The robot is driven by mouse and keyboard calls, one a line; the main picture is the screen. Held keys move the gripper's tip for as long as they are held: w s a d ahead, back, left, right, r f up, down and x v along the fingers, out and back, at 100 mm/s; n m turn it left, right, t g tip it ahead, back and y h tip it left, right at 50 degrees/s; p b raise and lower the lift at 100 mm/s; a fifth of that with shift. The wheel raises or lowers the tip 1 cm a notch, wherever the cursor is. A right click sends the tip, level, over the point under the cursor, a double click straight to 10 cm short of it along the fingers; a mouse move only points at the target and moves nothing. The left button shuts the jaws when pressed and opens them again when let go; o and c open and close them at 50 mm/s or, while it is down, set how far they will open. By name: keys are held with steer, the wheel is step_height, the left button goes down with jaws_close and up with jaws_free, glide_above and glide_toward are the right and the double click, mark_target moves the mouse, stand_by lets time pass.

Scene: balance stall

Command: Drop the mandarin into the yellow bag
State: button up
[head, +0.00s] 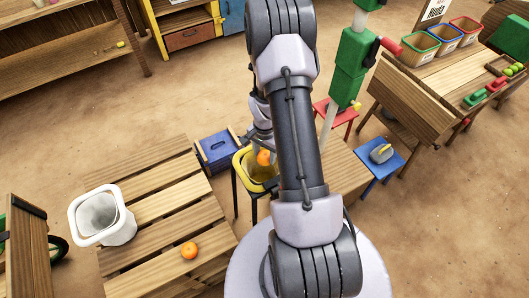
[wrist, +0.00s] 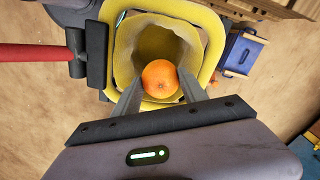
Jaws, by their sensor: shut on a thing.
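The mandarin (wrist: 160,78) is orange and round, held between the two fingers of my gripper (wrist: 158,88). In the wrist view it appears in front of the open mouth of the yellow bag (wrist: 209,50). The bag's rim surrounds the mandarin in that picture, and the inside looks empty where I can see it. In the head view the mandarin (head: 264,157) shows at the yellow bag (head: 243,176), partly hidden by my arm. I cannot tell exactly how high the mandarin is relative to the rim.
A second orange fruit (head: 189,250) lies on the slatted wooden table (head: 160,208), near a white bucket (head: 78,222). A blue box (head: 217,152) stands behind the bag. A green post (head: 350,65) and a blue stool (head: 369,167) stand to the right.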

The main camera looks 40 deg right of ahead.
steer(key=o, duration=1.5)
steer(key=shift+c, duration=0.2)
step_height(320, 180, up, 18)
steer(key=p, duration=0.5)
steer(key=shift+f, duration=0.25)
